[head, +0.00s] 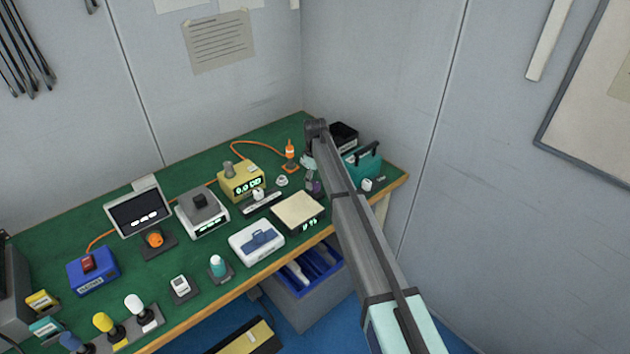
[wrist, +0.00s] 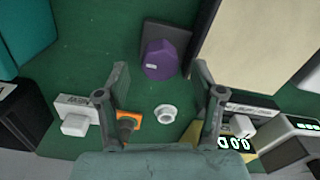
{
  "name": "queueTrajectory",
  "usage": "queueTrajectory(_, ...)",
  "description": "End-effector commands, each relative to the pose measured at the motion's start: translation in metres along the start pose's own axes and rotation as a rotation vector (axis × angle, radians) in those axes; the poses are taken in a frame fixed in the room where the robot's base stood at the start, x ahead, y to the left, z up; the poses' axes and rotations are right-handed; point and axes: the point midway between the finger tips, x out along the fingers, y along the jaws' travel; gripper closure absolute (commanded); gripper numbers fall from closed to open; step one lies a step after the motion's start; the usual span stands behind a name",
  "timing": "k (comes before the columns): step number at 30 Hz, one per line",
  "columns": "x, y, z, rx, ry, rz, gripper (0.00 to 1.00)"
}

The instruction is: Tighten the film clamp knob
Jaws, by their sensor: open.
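A purple round knob (wrist: 160,58) with a small white mark stands on a dark base (wrist: 166,38) in the wrist view. It shows small beside my arm in the head view (head: 314,187). My gripper (wrist: 160,72) is open and empty, its fingertips on either side of the knob's near edge; I cannot tell their height above it. A white labelled block (wrist: 76,110) with a white knob lies to the left. No readable label tells me which knob is the film clamp knob.
A white ring (wrist: 166,112) and an orange-based item (wrist: 128,122) lie below the knob in the wrist view. A pale flat panel (wrist: 250,42) is close on the right. A teal case (head: 363,162) stands right of my arm on the green bench.

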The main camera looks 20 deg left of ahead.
Motion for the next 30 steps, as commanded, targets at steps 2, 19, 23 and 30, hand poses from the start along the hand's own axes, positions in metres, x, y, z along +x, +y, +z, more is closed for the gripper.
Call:
queueTrajectory(2,0.008,0.000,0.000,0.000,-0.002,-0.001,0.33)
queueTrajectory(19,0.021,0.000,0.000,0.000,0.000,0.000,0.65)
queueTrajectory(23,0.021,0.000,0.000,0.000,0.000,0.000,0.93)
queueTrajectory(30,0.022,0.000,0.000,0.010,0.000,0.000,0.93)
